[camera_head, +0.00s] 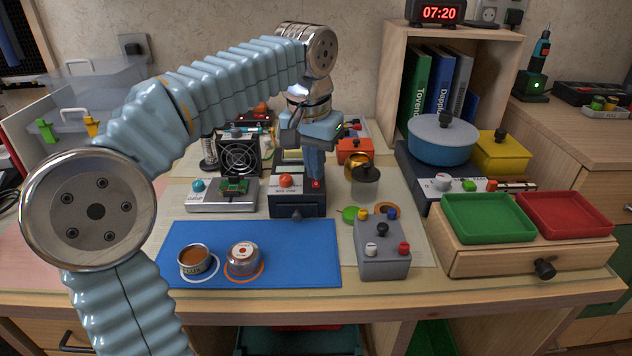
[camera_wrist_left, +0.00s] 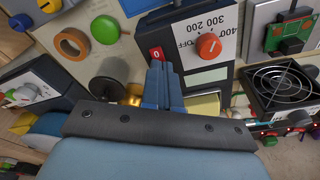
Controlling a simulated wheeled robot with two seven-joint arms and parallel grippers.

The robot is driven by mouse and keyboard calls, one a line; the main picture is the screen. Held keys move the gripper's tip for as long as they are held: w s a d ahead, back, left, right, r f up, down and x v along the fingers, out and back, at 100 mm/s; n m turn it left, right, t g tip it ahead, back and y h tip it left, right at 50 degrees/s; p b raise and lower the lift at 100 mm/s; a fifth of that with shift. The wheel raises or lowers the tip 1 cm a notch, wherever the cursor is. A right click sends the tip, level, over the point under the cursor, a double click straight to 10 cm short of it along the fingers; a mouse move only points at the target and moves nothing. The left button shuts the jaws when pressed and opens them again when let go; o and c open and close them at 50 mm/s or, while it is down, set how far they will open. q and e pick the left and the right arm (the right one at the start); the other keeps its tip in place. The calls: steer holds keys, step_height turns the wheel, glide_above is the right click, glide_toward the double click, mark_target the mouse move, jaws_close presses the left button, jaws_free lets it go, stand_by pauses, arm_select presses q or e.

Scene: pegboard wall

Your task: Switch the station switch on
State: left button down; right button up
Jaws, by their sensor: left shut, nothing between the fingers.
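The station (camera_head: 297,202) is a dark box with a pale panel and an orange-red dial (camera_head: 286,180), in the middle of the table. In the wrist view its dial (camera_wrist_left: 208,46) sits beside markings that include OFF, 200, 300 and 400. The small red station switch (camera_head: 316,184) is on the panel's right side; in the wrist view the switch (camera_wrist_left: 156,53) shows a white 0. My left gripper (camera_head: 315,174) is shut and empty, pointing down, its blue fingertips (camera_wrist_left: 157,67) right at the switch. I cannot tell whether they touch it. My right gripper is not in view.
A dark lidded jar (camera_head: 366,183) stands just right of the station, and a fan (camera_head: 240,155) stands behind left. A circuit-board stand (camera_head: 222,195) is at left. A blue mat (camera_head: 300,250) and a grey control box (camera_head: 383,250) lie in front.

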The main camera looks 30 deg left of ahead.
arm_select(q)
steer(key=shift+f, duration=0.25)
steer(key=shift+r, duration=0.1)
step_height(320, 180, up, 3)
steer(key=p, duration=0.2)
steer(key=shift+p, duration=0.3)
steer(key=shift+r, duration=1.95)
